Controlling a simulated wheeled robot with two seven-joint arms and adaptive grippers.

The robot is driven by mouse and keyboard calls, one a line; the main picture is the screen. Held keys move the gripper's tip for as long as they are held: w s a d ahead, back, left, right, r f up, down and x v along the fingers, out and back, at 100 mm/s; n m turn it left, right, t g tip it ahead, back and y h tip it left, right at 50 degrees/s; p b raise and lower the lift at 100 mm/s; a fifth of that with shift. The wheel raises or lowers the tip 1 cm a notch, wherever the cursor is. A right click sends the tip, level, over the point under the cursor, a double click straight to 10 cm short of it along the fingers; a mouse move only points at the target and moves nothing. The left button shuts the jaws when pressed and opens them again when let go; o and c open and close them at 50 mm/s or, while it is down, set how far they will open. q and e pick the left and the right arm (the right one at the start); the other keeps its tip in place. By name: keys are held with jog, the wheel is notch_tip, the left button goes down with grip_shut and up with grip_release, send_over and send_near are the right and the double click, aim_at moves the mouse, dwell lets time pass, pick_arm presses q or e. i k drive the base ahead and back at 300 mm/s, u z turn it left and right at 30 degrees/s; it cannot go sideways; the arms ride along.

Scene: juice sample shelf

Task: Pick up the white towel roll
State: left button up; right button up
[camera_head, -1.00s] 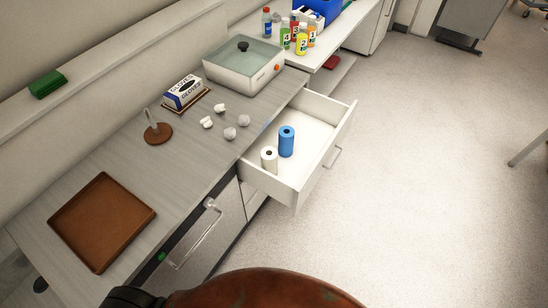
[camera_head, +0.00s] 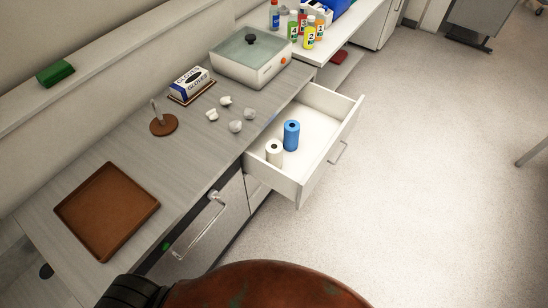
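The white towel roll (camera_head: 274,153) stands upright in the near left part of an open drawer (camera_head: 318,163). A taller blue roll (camera_head: 291,136) stands upright just behind it and to its right. Both rolls show dark core holes at the top. Neither of my grippers is in view, and nothing is seen touching the white roll.
The grey counter holds a brown tray (camera_head: 107,212), a round brown stand (camera_head: 163,124), several crumpled white pieces (camera_head: 235,127), a gloves box (camera_head: 190,83) and a lidded white bath (camera_head: 250,58). Numbered bottles (camera_head: 309,33) stand farther back. The floor (camera_head: 430,180) at right is clear.

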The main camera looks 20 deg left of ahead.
aim_at(274, 148)
jog(key=u, duration=3.75)
jog(key=k, duration=1.2)
jog(key=z, duration=1.9)
jog(key=i, duration=0.5)
